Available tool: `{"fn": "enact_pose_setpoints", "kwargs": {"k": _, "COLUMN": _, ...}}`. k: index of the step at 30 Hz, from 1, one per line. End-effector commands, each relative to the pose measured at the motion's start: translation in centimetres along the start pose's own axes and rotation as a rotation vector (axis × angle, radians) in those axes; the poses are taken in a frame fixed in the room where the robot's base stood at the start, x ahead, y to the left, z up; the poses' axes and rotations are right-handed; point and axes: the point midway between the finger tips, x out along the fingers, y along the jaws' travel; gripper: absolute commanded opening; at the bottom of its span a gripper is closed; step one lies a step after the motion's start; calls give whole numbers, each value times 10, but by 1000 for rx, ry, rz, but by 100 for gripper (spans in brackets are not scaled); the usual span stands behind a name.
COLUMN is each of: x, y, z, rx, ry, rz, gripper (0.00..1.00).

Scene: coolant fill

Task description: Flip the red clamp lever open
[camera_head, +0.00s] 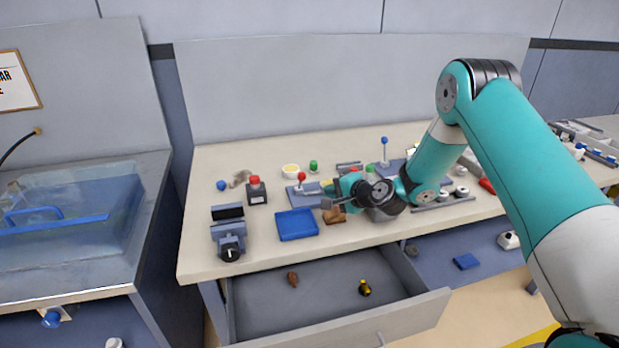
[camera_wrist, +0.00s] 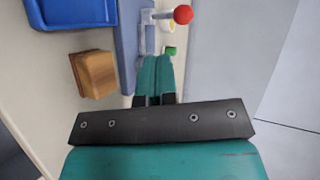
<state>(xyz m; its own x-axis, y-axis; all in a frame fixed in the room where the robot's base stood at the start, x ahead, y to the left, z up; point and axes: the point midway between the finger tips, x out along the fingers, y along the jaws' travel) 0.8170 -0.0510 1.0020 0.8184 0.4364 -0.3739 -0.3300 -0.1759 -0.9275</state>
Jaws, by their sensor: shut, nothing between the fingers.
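The clamp lever has a red ball knob (camera_head: 302,176) and a grey arm on a blue-grey base plate (camera_head: 296,195), near the middle of the bench. In the wrist view the red knob (camera_wrist: 183,14) is at the top, on the right end of the grey lever arm (camera_wrist: 158,15), with the base plate (camera_wrist: 127,40) to its left. My gripper (camera_head: 328,204) is just right of the clamp in the head view. In the wrist view its teal fingers (camera_wrist: 155,62) are together and empty, just below the lever.
A blue tray (camera_head: 297,224) and a brown wooden block (camera_head: 335,216) lie in front of the clamp. A black-and-grey device (camera_head: 229,240) and a red-button box (camera_head: 257,192) stand left. An open drawer (camera_head: 320,300) juts out below. A water tank (camera_head: 70,225) is far left.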

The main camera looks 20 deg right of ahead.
Motion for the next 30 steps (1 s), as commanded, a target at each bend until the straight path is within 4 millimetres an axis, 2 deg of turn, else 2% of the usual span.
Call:
{"fn": "enact_pose_setpoints", "kwargs": {"k": 6, "x": 45, "y": -3, "z": 2, "rx": -3, "ry": -4, "rz": 0, "gripper": 0}}
{"fn": "enact_pose_setpoints", "kwargs": {"k": 12, "x": 69, "y": -18, "z": 2, "rx": -3, "ry": -3, "rz": 0, "gripper": 0}}
{"fn": "enact_pose_setpoints", "kwargs": {"k": 18, "x": 78, "y": -22, "z": 2, "rx": 0, "ry": -2, "rz": 1, "gripper": 0}}
{"fn": "enact_pose_setpoints", "kwargs": {"k": 26, "x": 79, "y": -22, "z": 1, "rx": 0, "ry": -2, "rz": 1, "gripper": 0}}
{"fn": "enact_pose_setpoints", "kwargs": {"k": 27, "x": 82, "y": -23, "z": 7, "rx": -2, "ry": -3, "rz": 1, "gripper": 0}}
{"fn": "enact_pose_setpoints", "kwargs": {"k": 30, "x": 80, "y": -22, "z": 3, "rx": 1, "ry": -2, "rz": 4, "gripper": 0}}
